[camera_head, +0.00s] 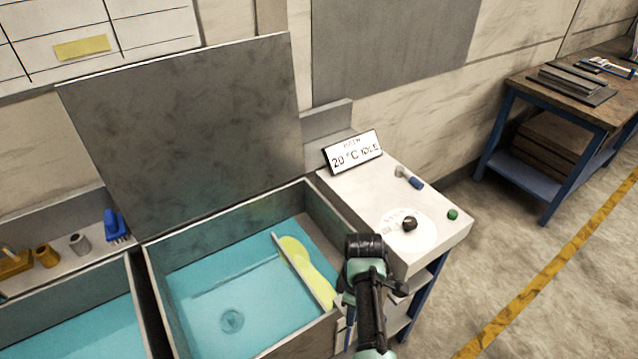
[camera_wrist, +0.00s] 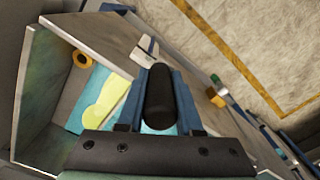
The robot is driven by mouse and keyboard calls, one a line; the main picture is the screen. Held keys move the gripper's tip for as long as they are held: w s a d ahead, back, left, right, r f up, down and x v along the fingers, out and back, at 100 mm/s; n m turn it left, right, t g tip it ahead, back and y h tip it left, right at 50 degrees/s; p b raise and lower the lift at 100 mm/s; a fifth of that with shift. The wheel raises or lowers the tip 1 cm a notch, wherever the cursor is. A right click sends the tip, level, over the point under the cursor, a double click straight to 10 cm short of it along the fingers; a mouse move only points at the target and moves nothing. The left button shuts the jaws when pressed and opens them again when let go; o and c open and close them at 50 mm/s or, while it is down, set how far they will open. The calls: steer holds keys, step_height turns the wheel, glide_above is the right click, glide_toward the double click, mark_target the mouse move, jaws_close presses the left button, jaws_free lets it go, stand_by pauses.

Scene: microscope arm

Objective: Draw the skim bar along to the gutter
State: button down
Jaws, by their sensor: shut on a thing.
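The skim bar (camera_head: 304,268) is a long pale strip lying slantwise over the turquoise water of the open tank (camera_head: 158,285). A yellow-green film (camera_head: 296,250) lies along its right side; film also shows in the wrist view (camera_wrist: 108,100). My gripper (camera_head: 346,302) is over the tank's front right corner, by the bar's near end. In the wrist view its blue fingers (camera_wrist: 160,100) are shut on a black handle (camera_wrist: 160,95). The join between handle and bar is hidden. I cannot clearly make out the gutter.
The grey lid (camera_head: 190,130) stands raised behind the tank. To the right, a white bench (camera_head: 372,182) carries a sign (camera_head: 353,152), a dark knob (camera_head: 409,223), a green button (camera_head: 453,214) and a blue-handled tool (camera_head: 410,178). A second tank (camera_head: 85,325) stands left.

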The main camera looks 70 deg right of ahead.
steer(key=s+d+b, duration=0.3)
steer(key=s+d, duration=0.1)
steer(key=d, duration=0.3)
steer(key=shift+s, duration=0.3)
steer(key=shift+a, duration=0.1)
steer(key=c, duration=0.6)
jaws_free()
steer(key=shift+r, duration=0.1)
step_height(320, 180, up, 13)
steer(key=shift+f+b, duration=0.1)
steer(key=shift+b, duration=0.25)
